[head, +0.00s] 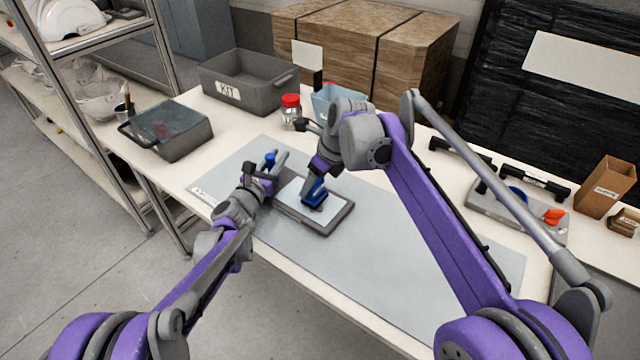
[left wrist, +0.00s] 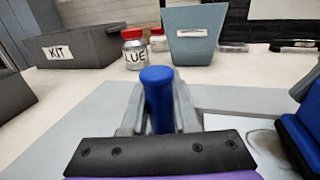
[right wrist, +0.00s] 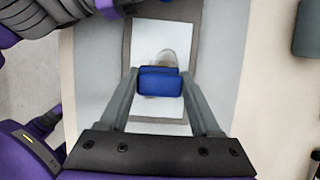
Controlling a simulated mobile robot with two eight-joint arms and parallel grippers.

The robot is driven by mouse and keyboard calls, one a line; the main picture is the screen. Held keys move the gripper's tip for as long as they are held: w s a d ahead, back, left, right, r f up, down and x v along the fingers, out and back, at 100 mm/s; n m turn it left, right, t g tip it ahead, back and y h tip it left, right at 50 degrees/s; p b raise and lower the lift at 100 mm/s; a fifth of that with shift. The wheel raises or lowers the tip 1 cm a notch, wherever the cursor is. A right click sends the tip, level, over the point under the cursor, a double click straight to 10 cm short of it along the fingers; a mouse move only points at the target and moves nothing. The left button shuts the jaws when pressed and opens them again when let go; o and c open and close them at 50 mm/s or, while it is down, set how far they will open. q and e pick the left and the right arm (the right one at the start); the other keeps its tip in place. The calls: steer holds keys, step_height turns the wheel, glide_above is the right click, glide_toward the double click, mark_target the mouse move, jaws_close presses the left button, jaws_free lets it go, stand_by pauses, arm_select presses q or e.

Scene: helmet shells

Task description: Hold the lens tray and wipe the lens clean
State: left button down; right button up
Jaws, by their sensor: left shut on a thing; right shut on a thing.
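The lens tray (head: 332,226) is a dark grey frame on the grey mat, with a pale lens panel (right wrist: 203,45) in it. My left gripper (head: 270,165) is shut on a blue upright knob (left wrist: 157,98) at the tray's left side. My right gripper (head: 316,184) is shut on a blue wiping block (right wrist: 160,82), held down at the lens; whether it touches is hard to tell. The block also shows at the right edge of the left wrist view (left wrist: 300,130). A grey-brown smudge (right wrist: 170,56) shows on the lens beside the block, which partly hides it.
A grey KIT bin (head: 250,80), a red-lidded jar (head: 291,112) and a blue-grey bin (head: 338,100) stand behind the mat (head: 400,260). A dark tray (head: 170,130) is at the left. The mat's front right is clear.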

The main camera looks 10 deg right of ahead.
steer(key=shift+w+a, duration=1.45)
steer(key=shift+a, duration=0.05)
steer(key=shift+f, duration=0.5)
steer(key=shift+s+d, duration=2.3)
steer(key=shift+d, duration=0.1)
steer(key=shift+w+a, duration=2.3)
steer(key=shift+a, duration=0.1)
steer(key=shift+s+d, duration=0.1)
steer(key=shift+s+d, duration=2.25)
steer(key=shift+d, duration=0.05)
